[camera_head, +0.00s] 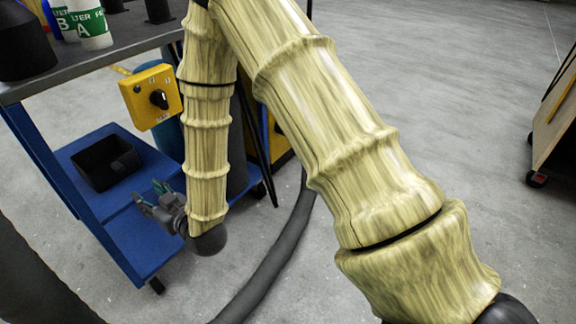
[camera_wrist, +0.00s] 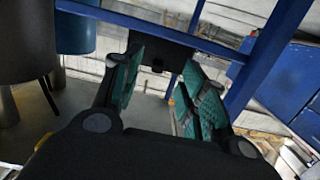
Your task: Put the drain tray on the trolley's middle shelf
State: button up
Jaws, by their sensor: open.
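The drain tray, seemingly the black open-topped box (camera_head: 105,163), sits on the upper of two blue shelves below the dark top of the trolley (camera_head: 38,150). That shelf looks like the middle shelf (camera_head: 146,160). My gripper (camera_head: 150,193) is open with teal finger pads, to the right of and below the tray in the head view, apart from it. In the wrist view my gripper (camera_wrist: 163,68) has nothing between its fingers, and blue trolley posts cross behind them.
A lower blue shelf (camera_head: 145,240) is bare where visible. A yellow switch box (camera_head: 151,97) is near the trolley's right side. White-green filter cans (camera_head: 90,25) stand on top. A thick dark hose (camera_head: 272,258) lies on the floor. A wooden cart (camera_head: 556,125) stands far right.

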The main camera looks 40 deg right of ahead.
jog(key=s+d+f+m+g+h, duration=0.1)
jog(key=s+d+f+g, duration=0.25)
jog(key=f, duration=0.45)
jog(key=s+d+f+g+h, duration=0.1)
jog(key=s+d+f+g, duration=0.1)
jog(key=s+f, duration=0.5)
jog(key=s+d+f+m+g+h, duration=0.1)
jog(key=s+d+f+g, duration=0.2)
jog(key=s+f, duration=0.3)
jog(key=s+d+f+m+g+h, duration=0.1)
jog(key=s+d+f+g, duration=0.3)
jog(key=s, duration=0.9)
jog(key=s+d+f+g+h, duration=0.1)
jog(key=s+d+f+g, duration=0.2)
jog(key=s+d+f, duration=0.3)
jog(key=s+f, duration=0.2)
jog(key=s, duration=0.2)
jog(key=shift+s+f+m, duration=0.2)
jog(key=shift+f+m, duration=0.2)
jog(key=shift+g, duration=0.25)
